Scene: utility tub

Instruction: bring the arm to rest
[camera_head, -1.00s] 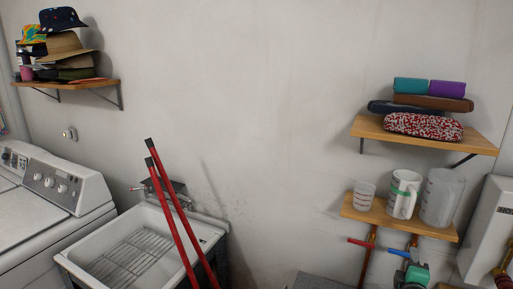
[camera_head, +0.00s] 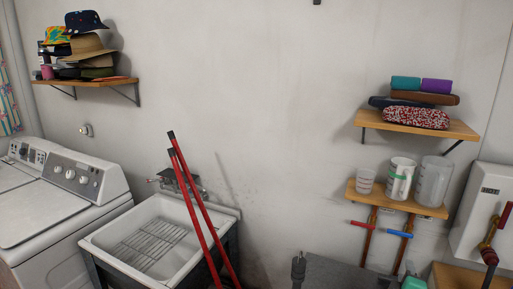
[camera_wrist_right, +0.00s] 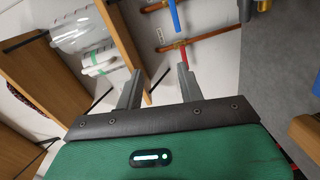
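My right gripper (camera_head: 411,272) shows only in part at the bottom right of the head view, its green body below the blue-handled pipe. In the right wrist view the two grey fingers (camera_wrist_right: 158,86) stand apart with nothing held between them. Behind them are the pipes and the shelf underside. My left gripper is not in view.
A lower shelf (camera_head: 372,198) with clear jugs (camera_head: 434,182) and red- and blue-handled pipes (camera_head: 400,229) are close to the right gripper. A grey surface (camera_head: 345,275) is left of it. A white tub (camera_head: 115,236) with two leaning red-handled tools (camera_head: 196,208) stands at left.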

